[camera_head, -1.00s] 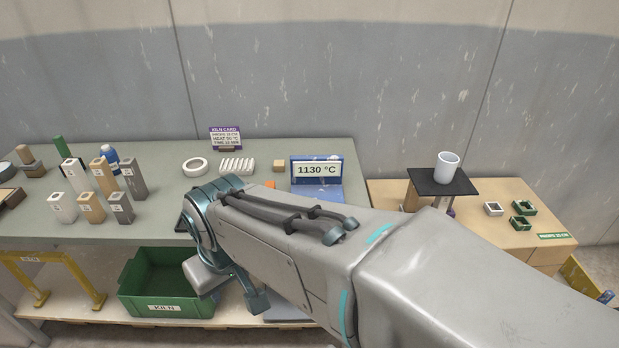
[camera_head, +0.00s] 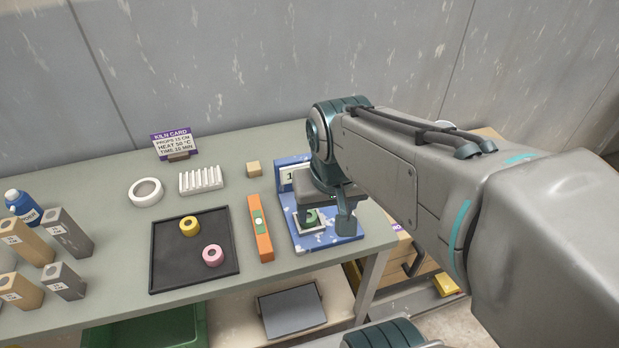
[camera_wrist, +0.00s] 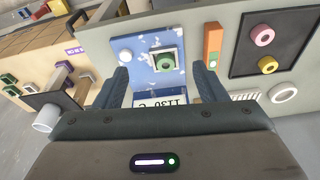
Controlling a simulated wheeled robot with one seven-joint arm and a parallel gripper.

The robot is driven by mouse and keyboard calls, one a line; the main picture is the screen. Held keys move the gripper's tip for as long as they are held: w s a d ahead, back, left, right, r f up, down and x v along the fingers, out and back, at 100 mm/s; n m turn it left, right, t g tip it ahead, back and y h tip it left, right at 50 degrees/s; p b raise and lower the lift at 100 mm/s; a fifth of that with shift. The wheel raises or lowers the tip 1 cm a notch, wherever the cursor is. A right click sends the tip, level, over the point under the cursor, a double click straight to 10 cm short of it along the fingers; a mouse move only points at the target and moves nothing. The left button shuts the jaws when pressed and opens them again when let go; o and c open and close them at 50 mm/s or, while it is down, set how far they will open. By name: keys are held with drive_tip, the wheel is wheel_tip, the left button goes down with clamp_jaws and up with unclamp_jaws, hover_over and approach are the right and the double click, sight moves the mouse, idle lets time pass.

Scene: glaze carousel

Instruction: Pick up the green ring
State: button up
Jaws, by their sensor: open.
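The green ring (camera_head: 311,217) sits on a pale square plate on the blue kiln device (camera_head: 331,239), partly hidden by my gripper in the head view. My gripper (camera_head: 325,212) points down over the device. In the wrist view my gripper (camera_wrist: 160,70) is open, with nothing between its fingers. The height gap between fingertips and ring is hard to tell.
A black tray (camera_head: 168,273) holds a yellow ring (camera_head: 189,226) and a pink ring (camera_head: 212,255). An orange level (camera_head: 260,228) lies between the tray and the device.

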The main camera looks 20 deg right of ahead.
drive_tip(key=w+f+m+g+b, duration=0.25)
drive_tip(key=w+m, duration=0.45)
drive_tip(key=w, duration=0.5)
drive_tip(key=b, duration=0.1)
hover_over(309, 214)
wheel_tip(309, 214, down, 8)
drive_tip(key=shift+r, duration=0.1)
drive_tip(key=shift+s+a+f, duration=0.1)
drive_tip(key=shift+f, duration=1.25)
drive_tip(key=shift+s+a+f, duration=0.1)
drive_tip(key=shift+f, duration=1.25)
drive_tip(key=c, duration=1.1)
